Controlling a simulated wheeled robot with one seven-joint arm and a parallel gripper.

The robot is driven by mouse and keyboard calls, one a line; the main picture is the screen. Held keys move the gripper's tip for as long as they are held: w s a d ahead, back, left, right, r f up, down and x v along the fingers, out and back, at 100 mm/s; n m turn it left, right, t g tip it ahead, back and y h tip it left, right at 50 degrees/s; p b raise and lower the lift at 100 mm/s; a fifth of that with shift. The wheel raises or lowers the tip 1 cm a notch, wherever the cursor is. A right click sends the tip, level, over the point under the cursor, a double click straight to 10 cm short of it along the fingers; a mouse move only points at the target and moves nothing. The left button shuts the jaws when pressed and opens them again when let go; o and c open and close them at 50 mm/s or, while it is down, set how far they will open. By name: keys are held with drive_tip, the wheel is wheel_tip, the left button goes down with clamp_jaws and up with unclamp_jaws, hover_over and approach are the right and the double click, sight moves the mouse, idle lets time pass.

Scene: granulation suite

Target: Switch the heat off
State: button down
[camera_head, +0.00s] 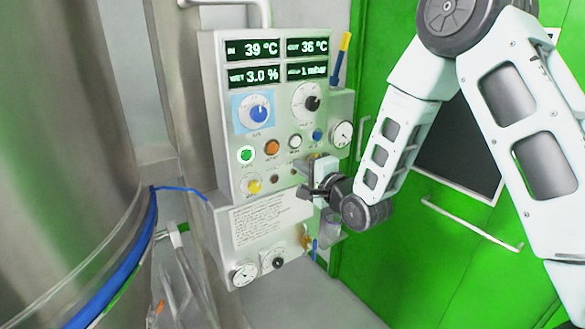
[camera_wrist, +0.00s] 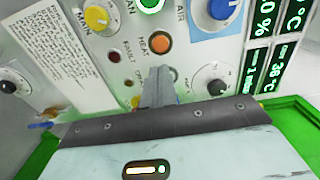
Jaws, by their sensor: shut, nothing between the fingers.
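The control panel (camera_head: 216,110) is a pale upright cabinet. Its orange HEAT button (camera_head: 272,147) is in the middle row, right of the green, glowing FAN button (camera_head: 246,155). My gripper (camera_head: 304,193) is in front of the panel, lower right of the HEAT button in the head view. Its fingers are together and empty in the wrist view (camera_wrist: 159,76). They hide part of the small-lamp row. Contact with the panel is unclear.
A blue AIR knob (camera_head: 258,113), a black knob (camera_head: 311,103) and a yellow MAIN knob (camera_head: 254,186) surround the buttons. The displays (camera_head: 253,49) show 39 °C, 36 °C and 3.0 %. A steel vessel (camera_head: 65,150) stands left; a green door (camera_head: 400,260) is behind my arm.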

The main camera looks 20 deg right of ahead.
drive_tip(key=shift+b+v, duration=0.45)
drive_tip(key=shift+v, duration=1.2)
drive_tip(key=s+a+f+n+g+b, duration=0.1)
drive_tip(key=s+a+f+n+g, duration=0.3)
drive_tip(key=s+a+n+g, duration=0.6)
drive_tip(key=s+d+n+g+h+b, duration=0.1)
drive_tip(key=s+n+g+h, duration=0.4)
drive_tip(key=s+n, duration=0.7)
drive_tip(key=s+d+g, duration=0.1)
drive_tip(key=s+g, duration=0.1)
drive_tip(key=s, duration=1.1)
drive_tip(key=shift+d+f, duration=0.2)
